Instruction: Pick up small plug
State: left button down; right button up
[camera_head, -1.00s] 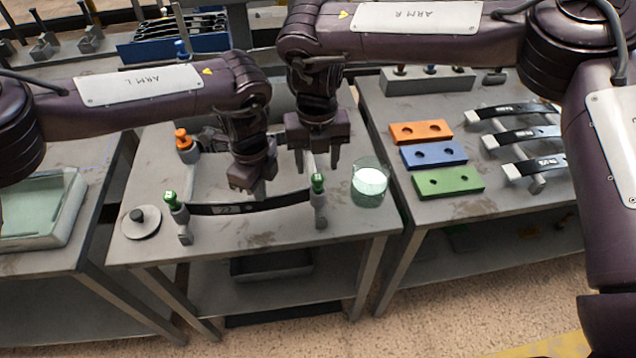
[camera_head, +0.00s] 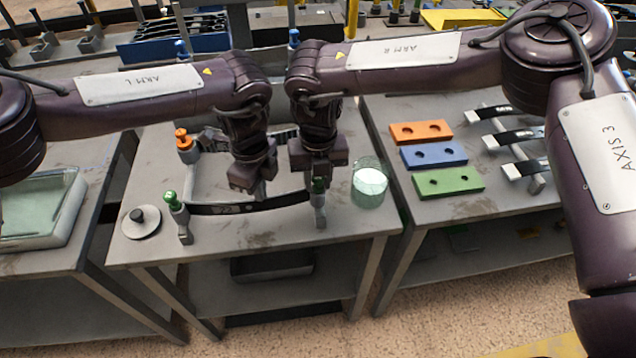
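A small green plug (camera_head: 319,186) stands upright on the right post (camera_head: 320,212) of the front spring rack. A second green plug (camera_head: 171,199) is on the left post, and a dark leaf spring (camera_head: 245,207) spans between the posts. My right gripper (camera_head: 319,180) points down at the right green plug, with its fingers beside it. I cannot tell whether they touch it. My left gripper (camera_head: 254,189) hangs just behind the spring's middle, apart from both plugs. Its finger gap is hidden.
A glass beaker (camera_head: 369,186) stands close to the right of the right post. An orange plug (camera_head: 184,140) stands at the back left, and a round grey disc with a knob (camera_head: 139,222) at the front left. Orange, blue and green blocks (camera_head: 448,181) lie on the right table.

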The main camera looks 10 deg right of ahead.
grip_shut()
notch_tip(320, 180, up, 10)
jog(key=shift+f, duration=0.1)
dwell(0.4)
jog(key=shift+c, duration=0.4)
grip_release()
grip_shut()
